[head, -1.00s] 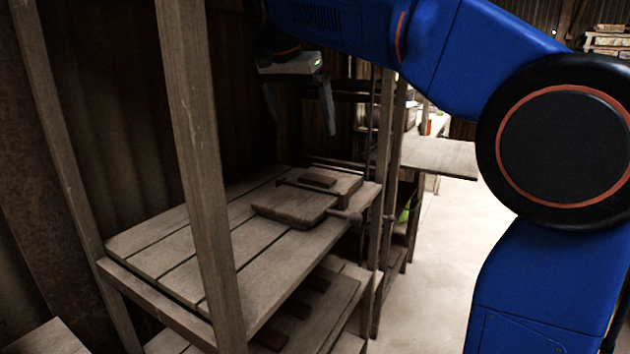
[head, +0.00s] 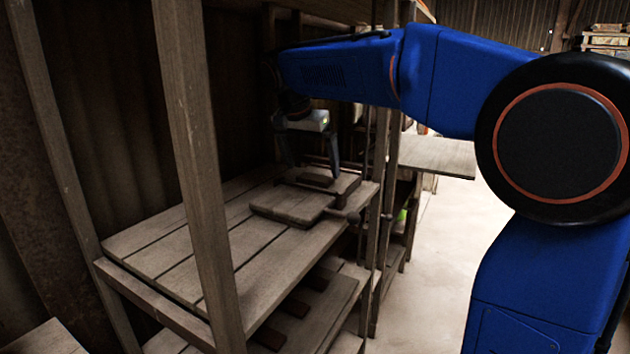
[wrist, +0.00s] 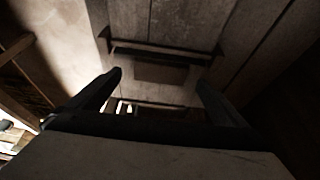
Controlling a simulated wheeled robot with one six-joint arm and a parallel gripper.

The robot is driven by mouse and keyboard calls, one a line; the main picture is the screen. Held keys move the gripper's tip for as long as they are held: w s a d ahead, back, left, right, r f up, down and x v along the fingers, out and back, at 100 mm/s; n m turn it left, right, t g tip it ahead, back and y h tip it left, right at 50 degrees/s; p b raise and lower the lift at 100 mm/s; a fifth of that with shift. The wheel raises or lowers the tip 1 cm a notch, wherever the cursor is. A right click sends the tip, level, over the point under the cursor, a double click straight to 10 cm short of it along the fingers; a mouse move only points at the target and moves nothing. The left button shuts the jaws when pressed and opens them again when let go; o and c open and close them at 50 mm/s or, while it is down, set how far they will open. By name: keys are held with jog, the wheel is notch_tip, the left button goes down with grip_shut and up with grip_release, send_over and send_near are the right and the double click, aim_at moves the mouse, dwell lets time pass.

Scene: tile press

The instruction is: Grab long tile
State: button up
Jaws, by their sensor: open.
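The long tile (head: 316,181) is a dark brown bar lying in the wooden press (head: 292,207) on the upper shelf, towards its far right end. My gripper (head: 313,172) points down with its fingers open, close above the tile and roughly at its two ends. I cannot tell whether the fingers touch it. In the wrist view my gripper (wrist: 158,80) is open, and a dark brownish rectangle that looks like the tile (wrist: 160,73) shows dimly between and beyond the fingertips.
A wooden post (head: 198,170) stands in front of the shelf (head: 165,245). The press handle (head: 348,215) sticks out at the right. Several dark tiles (head: 297,326) lie on the lower shelf. A wooden board (head: 437,157) juts out at the right, and the floor there is clear.

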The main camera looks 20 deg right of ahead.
aim_at(314, 177)
jog(key=shift+x, duration=1.5)
jog(key=c, duration=1.3)
jog(key=shift+r, duration=0.1)
